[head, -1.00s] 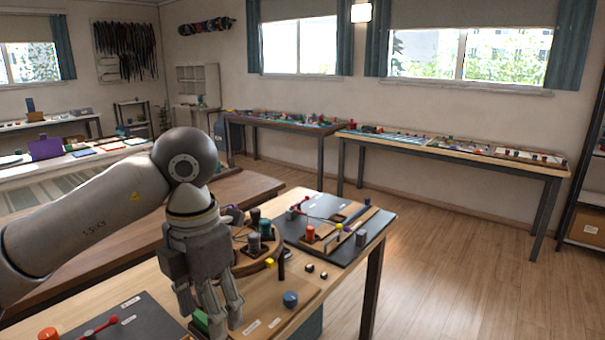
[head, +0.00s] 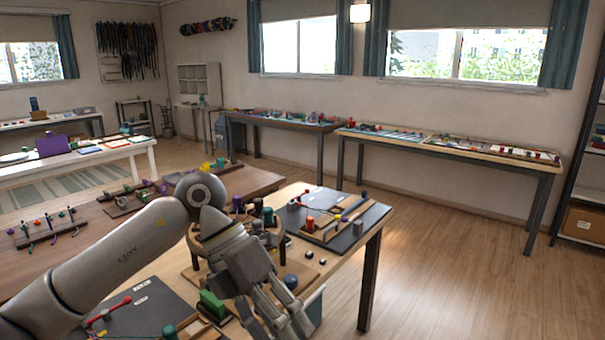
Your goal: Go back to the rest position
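My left gripper (head: 275,318) hangs over the front of the wooden worktable (head: 352,240), fingers pointing down and to the right. Its fingers stand apart and I see nothing held between them. The round braiding stand (head: 279,238) with dark and grey bobbins is behind it, partly hidden by my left arm and gripper. A green block (head: 212,304) lies just left of the fingers. A blue knob (head: 291,282) is close to the right of the gripper. My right gripper is not in view.
A dark board (head: 338,233) with a red peg (head: 309,223) and a wooden rail lies at the table's right. Another dark board (head: 140,308) lies front left. A brown table (head: 80,245) with cord holders stands behind. The floor (head: 440,270) at right is clear.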

